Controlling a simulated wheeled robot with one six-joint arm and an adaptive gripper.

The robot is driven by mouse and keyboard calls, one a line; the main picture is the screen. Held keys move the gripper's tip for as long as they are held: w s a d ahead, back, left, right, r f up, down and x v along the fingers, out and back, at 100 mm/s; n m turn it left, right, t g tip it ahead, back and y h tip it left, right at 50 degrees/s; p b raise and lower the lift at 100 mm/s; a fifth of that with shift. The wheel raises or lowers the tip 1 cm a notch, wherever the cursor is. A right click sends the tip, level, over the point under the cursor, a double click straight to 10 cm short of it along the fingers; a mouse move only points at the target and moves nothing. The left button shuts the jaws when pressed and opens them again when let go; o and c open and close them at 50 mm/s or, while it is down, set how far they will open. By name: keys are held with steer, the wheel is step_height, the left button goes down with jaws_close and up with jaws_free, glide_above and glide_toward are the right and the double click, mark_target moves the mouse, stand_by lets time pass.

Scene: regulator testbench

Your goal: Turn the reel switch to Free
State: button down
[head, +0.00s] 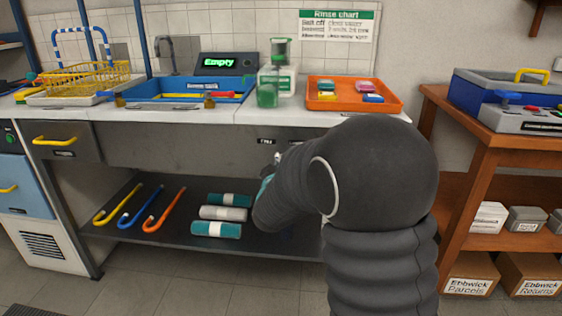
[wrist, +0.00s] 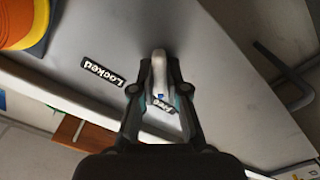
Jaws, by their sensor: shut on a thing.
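In the wrist view, the reel switch (wrist: 158,67) is a pale grey lever on a grey panel, between my gripper's fingers. My gripper (wrist: 160,88) is shut on it. A black label reading "Locked" (wrist: 102,73) is to the left of the switch. A second label, which seems to read "Free" (wrist: 164,106), shows between the fingers below the lever; it is partly covered. The lever lies nearly upright in this picture, its lower end near that second label. In the head view, my arm hides the gripper and most of the switch at the bench front.
An orange tray (head: 393,104) and a blue tray (head: 160,96) are on the bench top. Rolled cloths (head: 223,213) and hooked canes (head: 160,215) lie on the shelf below. A wooden table (head: 460,110) stands to the right. In the wrist view, a dark bent bar (wrist: 290,85) is to the right.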

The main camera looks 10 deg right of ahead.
steer(key=shift+n, duration=0.4)
steer(key=c, duration=1.2)
jaws_free()
steer(key=shift+s, duration=0.1)
steer(key=v, duration=1.1)
steer(key=shift+s+a, duration=0.2)
steer(key=shift+s, duration=0.15)
